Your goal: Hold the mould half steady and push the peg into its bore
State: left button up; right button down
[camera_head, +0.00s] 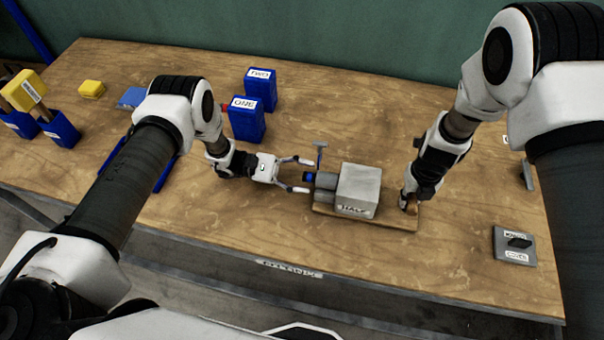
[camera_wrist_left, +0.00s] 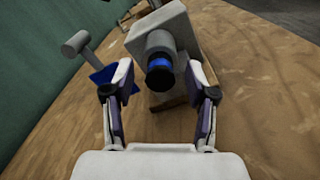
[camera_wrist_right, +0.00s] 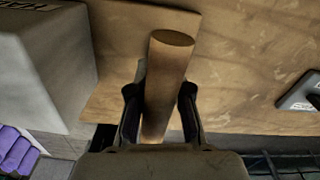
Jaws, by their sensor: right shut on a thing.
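The mould half (camera_head: 358,186) is a grey block on a wooden board (camera_head: 385,221); it also shows in the left wrist view (camera_wrist_left: 163,28) and right wrist view (camera_wrist_right: 45,65). A grey cylinder projects from its left face, ending in the peg (camera_head: 308,177), with a blue band and black end (camera_wrist_left: 160,76). How deep the peg sits is unclear. My left gripper (camera_head: 307,176) is open, its fingers either side of the peg's end, apart from it in the left wrist view. My right gripper (camera_head: 409,203) is shut on an upright wooden post (camera_wrist_right: 168,80) at the board's right end.
A T-shaped grey handle (camera_head: 320,150) stands just behind the peg. Blue boxes marked ONE (camera_head: 246,120) and TWO (camera_head: 261,88) stand further back. A grey plate with a black knob (camera_head: 514,246) lies at right. The table between the plate and the board is clear.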

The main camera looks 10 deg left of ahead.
pick_arm(q)
jog(key=shift+a, duration=0.1)
jog(key=a, duration=1.2)
jog(key=shift+f, duration=0.2)
jog(key=shift+d, duration=0.1)
pick_arm(e)
jog(key=c, duration=1)
grip_release()
jog(key=shift+r, duration=0.15)
